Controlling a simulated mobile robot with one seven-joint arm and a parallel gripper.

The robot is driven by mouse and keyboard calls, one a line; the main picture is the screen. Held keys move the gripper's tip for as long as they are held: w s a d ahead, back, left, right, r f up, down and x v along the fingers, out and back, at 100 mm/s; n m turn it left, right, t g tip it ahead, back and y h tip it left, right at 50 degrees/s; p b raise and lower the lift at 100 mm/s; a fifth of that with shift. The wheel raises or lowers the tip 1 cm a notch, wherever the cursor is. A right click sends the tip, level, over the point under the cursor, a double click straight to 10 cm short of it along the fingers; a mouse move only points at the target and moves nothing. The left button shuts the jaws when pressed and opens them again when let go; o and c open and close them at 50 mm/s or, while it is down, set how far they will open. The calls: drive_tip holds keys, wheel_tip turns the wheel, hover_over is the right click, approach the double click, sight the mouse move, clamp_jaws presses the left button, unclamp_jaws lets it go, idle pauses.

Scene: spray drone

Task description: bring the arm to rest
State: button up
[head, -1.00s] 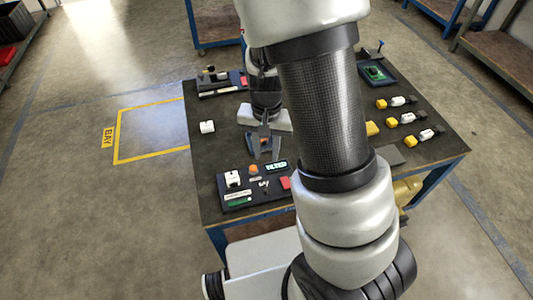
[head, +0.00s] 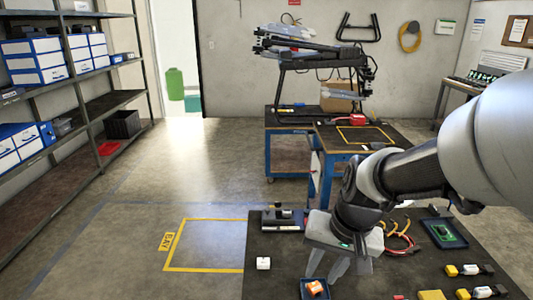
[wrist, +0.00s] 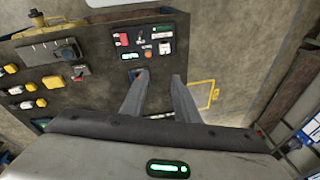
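My gripper (head: 338,264) hangs at the end of my arm over the dark work table (head: 275,265) in the head view, fingers pointing down. In the wrist view its two fingers (wrist: 161,76) are apart, with nothing held between them. A small tray with an orange-and-white piece (head: 316,288) shows just below the fingers in the head view. My arm comes in from the right and hides part of the table.
A white block (head: 263,263), a dark fixture (head: 283,219), a tray with a green board (head: 444,233) and yellow-ended pieces (head: 468,270) lie on the table. A large drone (head: 315,45) stands on another bench behind. The yellow-marked floor bay (head: 205,245) is clear.

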drive_tip(key=s+d+r+n+t+p, duration=0.1)
drive_tip(key=s+r, duration=0.3)
drive_tip(key=r, duration=0.4)
drive_tip(key=s+d+r+n+t+h+p, duration=0.1)
drive_tip(key=s+r+t+p, duration=0.1)
drive_tip(key=s+r, duration=0.3)
wheel_tip(320, 180, up, 4)
drive_tip(key=shift+d+f+n+h+p, duration=0.15)
drive_tip(key=shift+n+h+p, duration=0.2)
drive_tip(key=shift+p, duration=0.45)
